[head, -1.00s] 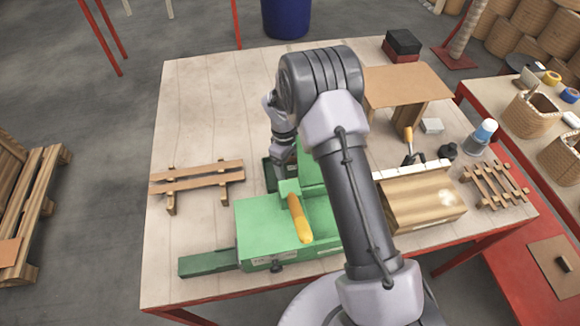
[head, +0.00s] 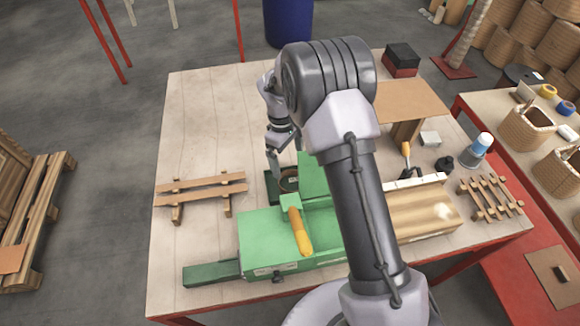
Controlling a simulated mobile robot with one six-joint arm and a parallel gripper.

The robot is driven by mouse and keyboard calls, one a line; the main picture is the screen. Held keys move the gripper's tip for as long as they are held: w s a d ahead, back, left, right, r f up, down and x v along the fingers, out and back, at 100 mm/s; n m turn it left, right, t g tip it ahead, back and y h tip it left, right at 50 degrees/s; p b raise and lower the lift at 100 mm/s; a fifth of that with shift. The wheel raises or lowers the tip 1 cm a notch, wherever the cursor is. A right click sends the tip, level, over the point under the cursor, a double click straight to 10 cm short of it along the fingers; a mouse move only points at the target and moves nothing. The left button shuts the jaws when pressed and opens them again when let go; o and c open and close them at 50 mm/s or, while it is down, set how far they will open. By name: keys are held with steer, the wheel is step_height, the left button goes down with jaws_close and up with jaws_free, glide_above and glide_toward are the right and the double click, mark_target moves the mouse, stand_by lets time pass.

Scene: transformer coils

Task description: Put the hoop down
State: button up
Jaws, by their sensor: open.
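The hoop (head: 288,183) appears as a small dark brown ring at a dark green tray-like part (head: 270,190), just behind the green machine (head: 263,228). The machine's upright part hides some of its right side. My gripper (head: 283,163) is open and points down just above the hoop, with its fingers apart. One finger reaches down at the ring's left edge; whether it touches the ring cannot be told.
A slatted wooden rack (head: 201,188) stands to the left. An orange handle (head: 299,231) rises from the machine. A wooden block (head: 425,212) and a brown board stand (head: 412,100) are on the right. The table's back left is clear.

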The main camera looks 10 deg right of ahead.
steer(key=s+r+m+t+y, duration=0.1)
steer(key=s+r+m, duration=0.25)
steer(key=r, duration=0.65)
steer(key=s+r+m+t, duration=0.2)
steer(key=s+r, duration=0.3)
steer(key=r, duration=0.6)
steer(key=s+r+m+t+y, duration=0.1)
steer(key=s+r+m+t, duration=0.1)
steer(key=s, duration=0.8)
steer(key=s+r+m+t+y, duration=0.1)
steer(key=s+r+m, duration=0.4)
steer(key=s, duration=0.5)
steer(key=shift+s+a+m+t, duration=0.35)
steer(key=shift+a+m+t, duration=0.05)
steer(key=shift+a+m, duration=0.05)
